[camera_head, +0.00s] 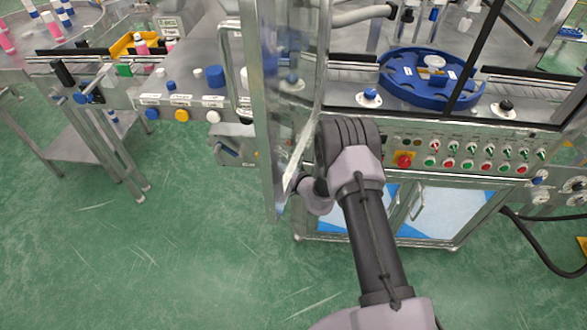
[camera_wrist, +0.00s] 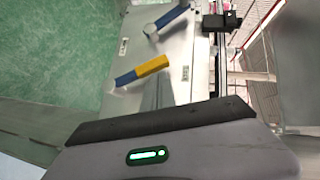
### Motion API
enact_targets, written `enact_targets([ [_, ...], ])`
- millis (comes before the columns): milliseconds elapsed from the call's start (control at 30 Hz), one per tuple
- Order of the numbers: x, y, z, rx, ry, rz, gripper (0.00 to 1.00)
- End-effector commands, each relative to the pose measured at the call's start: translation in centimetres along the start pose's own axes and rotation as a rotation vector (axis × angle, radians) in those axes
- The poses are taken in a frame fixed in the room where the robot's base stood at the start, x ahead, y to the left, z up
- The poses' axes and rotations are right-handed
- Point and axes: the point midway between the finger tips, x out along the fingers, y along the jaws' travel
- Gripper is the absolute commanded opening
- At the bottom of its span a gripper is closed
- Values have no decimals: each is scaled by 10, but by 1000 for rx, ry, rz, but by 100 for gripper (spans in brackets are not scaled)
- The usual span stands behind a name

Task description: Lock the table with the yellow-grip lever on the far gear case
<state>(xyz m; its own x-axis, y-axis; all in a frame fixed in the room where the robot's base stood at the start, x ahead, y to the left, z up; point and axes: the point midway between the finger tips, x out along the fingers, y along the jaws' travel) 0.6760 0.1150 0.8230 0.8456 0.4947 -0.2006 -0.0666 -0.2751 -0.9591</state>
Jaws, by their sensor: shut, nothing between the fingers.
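In the wrist view, a lever with a yellow grip (camera_wrist: 153,65) and a blue end points up and to the right across a grey metal case (camera_wrist: 185,85). A second lever, all blue (camera_wrist: 172,17), sits beyond it beside a round grey knob. My gripper (camera_wrist: 160,122) shows at the bottom edge of the wrist view as a dark bar, shut and empty, apart from the yellow grip in the picture. In the head view my arm reaches to a clear door panel, and the fingers are hidden there. I cannot make out the yellow grip clearly in the head view.
The metal-framed clear door (camera_head: 300,110) stands beside my arm. A control panel (camera_head: 470,155) with buttons is right of it, below a blue round table (camera_head: 430,75). Green floor (camera_head: 150,255) is clear at lower left.

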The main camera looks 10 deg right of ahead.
Motion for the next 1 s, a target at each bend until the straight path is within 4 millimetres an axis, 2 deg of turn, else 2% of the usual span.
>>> enact_targets([
  [833,7,-3,8,0,-3,-3,0],
  [1000,4,-6,-5,1,-1,-5,0],
])
